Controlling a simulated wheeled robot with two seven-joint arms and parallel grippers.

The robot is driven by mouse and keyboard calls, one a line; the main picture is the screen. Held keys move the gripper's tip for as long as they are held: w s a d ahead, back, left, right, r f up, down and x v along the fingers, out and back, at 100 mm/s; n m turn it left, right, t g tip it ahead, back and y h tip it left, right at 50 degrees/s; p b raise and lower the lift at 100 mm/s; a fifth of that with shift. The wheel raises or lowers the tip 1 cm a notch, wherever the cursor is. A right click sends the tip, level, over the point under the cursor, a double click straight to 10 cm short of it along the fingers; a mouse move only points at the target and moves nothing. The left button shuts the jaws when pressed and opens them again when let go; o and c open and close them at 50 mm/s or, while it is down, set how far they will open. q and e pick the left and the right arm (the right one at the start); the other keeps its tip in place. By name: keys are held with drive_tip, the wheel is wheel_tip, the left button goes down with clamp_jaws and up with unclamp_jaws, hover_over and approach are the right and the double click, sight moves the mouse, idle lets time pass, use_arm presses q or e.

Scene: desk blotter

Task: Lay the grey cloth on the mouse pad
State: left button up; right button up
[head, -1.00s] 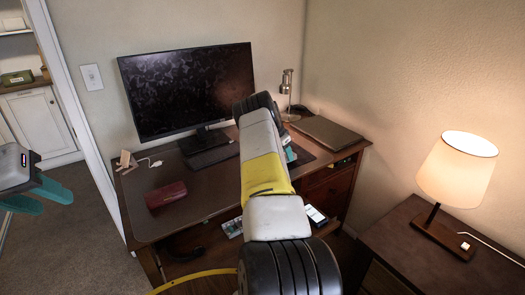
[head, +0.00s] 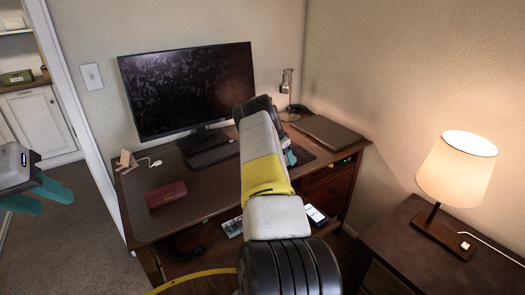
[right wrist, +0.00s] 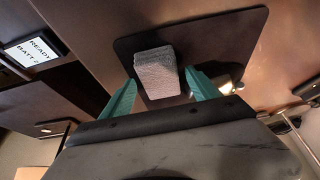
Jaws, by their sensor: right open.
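The grey cloth (right wrist: 156,66) is a small folded pad in the right wrist view. In the head view my right arm hides the cloth, and part of the mouse pad (head: 308,153) shows to the right of the arm. My left gripper (head: 42,196) is at the left edge, away from the desk, with its teal fingers apart and nothing between them.
A dark red case (head: 166,194) lies on the blotter. A lit table lamp (head: 458,168) stands farther right.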

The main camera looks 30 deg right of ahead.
drive_tip(key=s+a+r+n+t+y, duration=0.1)
drive_tip(key=s+a+r, duration=0.1)
drive_tip(key=a+r, duration=0.45)
drive_tip(key=s+a+r+n, duration=0.1)
drive_tip(key=a+r, duration=0.2)
drive_tip(key=r, duration=0.7)
drive_tip(key=s+a+r+n+t+y, duration=0.15)
drive_tip(key=a+r, duration=0.25)
drive_tip(key=r, duration=0.4)
drive_tip(key=s+a+r+n+t+y, duration=0.15)
drive_tip(key=s+a+r+n, duration=0.25)
drive_tip(key=s+a+r, duration=0.65)
drive_tip(key=s+a+r+n+t+y, duration=0.1)
drive_tip(key=s+a+n, duration=0.9)
drive_tip(key=s+a, duration=1)
drive_tip(key=s+y, duration=0.1)
drive_tip(key=s, duration=0.2)
drive_tip(key=shift+r+t+y, duration=0.2)
drive_tip(key=shift+t+y, duration=0.1)
drive_tip(key=shift+t, duration=0.1)
